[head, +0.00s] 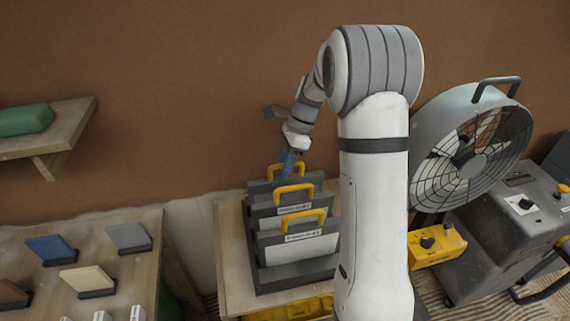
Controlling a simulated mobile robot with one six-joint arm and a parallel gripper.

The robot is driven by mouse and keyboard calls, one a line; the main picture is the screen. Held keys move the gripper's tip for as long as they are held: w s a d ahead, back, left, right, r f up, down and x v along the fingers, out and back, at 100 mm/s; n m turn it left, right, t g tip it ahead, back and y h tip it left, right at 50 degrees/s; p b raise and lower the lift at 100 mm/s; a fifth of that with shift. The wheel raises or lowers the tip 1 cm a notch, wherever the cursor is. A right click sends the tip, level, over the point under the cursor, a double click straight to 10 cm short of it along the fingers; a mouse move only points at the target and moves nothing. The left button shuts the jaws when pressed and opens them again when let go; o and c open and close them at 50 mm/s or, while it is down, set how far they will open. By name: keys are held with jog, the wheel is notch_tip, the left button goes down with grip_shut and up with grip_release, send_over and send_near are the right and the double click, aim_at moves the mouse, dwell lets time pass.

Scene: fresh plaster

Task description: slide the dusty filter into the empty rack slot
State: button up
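A dark grey rack (298,277) stands on a light wooden table left of my arm. Several framed filters with yellow handles stand upright in it, one behind another. The front filter (303,247) shows a pale face and a label strip. A middle filter (264,211) and a rear filter (258,188) stand behind it. My gripper (291,161) points down with blue fingertips at the rear filter's yellow handle. I cannot tell whether it touches or grips the handle. Which filter is dusty, and any empty slot, cannot be made out.
A wooden table (232,262) carries the rack. A second table at left holds sample blocks (88,280). A shelf with a green roll (26,120) is at upper left. A large fan (470,145) and a grey machine (500,235) stand right of my arm.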

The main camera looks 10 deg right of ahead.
jog(key=v, duration=0.8)
jog(key=shift+b, duration=0.4)
jog(key=shift+f, duration=0.15)
jog(key=s+a+r+n+t+h, duration=0.2)
jog(key=s+n+t+h, duration=0.2)
jog(key=s+n, duration=1.4)
jog(key=shift+s+r+n+t, duration=0.25)
jog(key=shift+s+t, duration=0.45)
jog(key=shift+s, duration=3.6)
jog(key=shift+a+f, duration=0.1)
